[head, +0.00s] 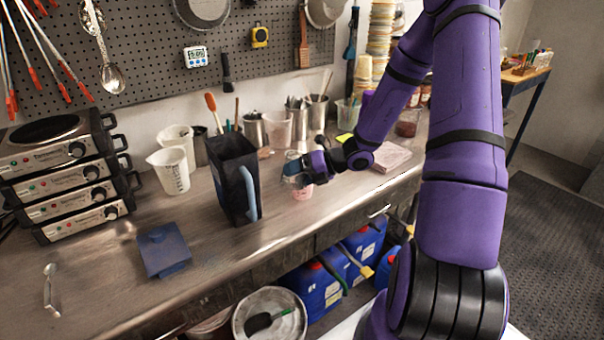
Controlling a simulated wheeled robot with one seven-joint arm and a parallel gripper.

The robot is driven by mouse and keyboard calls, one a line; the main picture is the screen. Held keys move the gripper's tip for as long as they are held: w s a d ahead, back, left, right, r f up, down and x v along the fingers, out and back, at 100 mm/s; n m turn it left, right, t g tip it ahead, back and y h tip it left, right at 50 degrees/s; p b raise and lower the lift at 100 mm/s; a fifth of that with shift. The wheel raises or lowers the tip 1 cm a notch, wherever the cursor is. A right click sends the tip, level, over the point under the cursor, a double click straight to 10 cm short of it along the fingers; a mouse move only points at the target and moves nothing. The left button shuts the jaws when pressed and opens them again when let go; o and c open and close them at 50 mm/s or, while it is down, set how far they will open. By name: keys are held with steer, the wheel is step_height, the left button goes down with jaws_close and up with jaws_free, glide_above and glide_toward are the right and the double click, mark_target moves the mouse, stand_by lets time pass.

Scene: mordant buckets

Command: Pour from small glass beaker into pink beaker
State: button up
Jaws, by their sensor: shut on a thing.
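My gripper (297,173) is at the end of the purple arm, above the counter. It is shut on what looks like the small glass beaker (293,157), of which only a small clear part shows; the jaws hide the rest. The pink beaker (303,193) stands on the counter just below my gripper, with its upper part hidden. I cannot tell whether the two beakers touch, how far the glass one is tilted, or what is in it.
A tall black pitcher (231,180) with a blue-grey handle stands left of my gripper. White measuring jugs (169,171), metal cups and stacked hotplates (67,168) line the back. The counter's front middle is clear.

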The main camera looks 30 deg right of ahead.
steer(key=shift+f+m+g+y+p, duration=0.35)
steer(key=shift+m+y+p, duration=0.2)
steer(key=shift+m, duration=0.25)
stand_by(3.0)
steer(key=shift+a+r+n+h, duration=0.1)
steer(key=shift+r+n+h, duration=0.35)
steer(key=shift+n+h, duration=0.3)
steer(key=shift+n+t, duration=0.25)
steer(key=shift+t, duration=0.2)
steer(key=shift+r, duration=0.1)
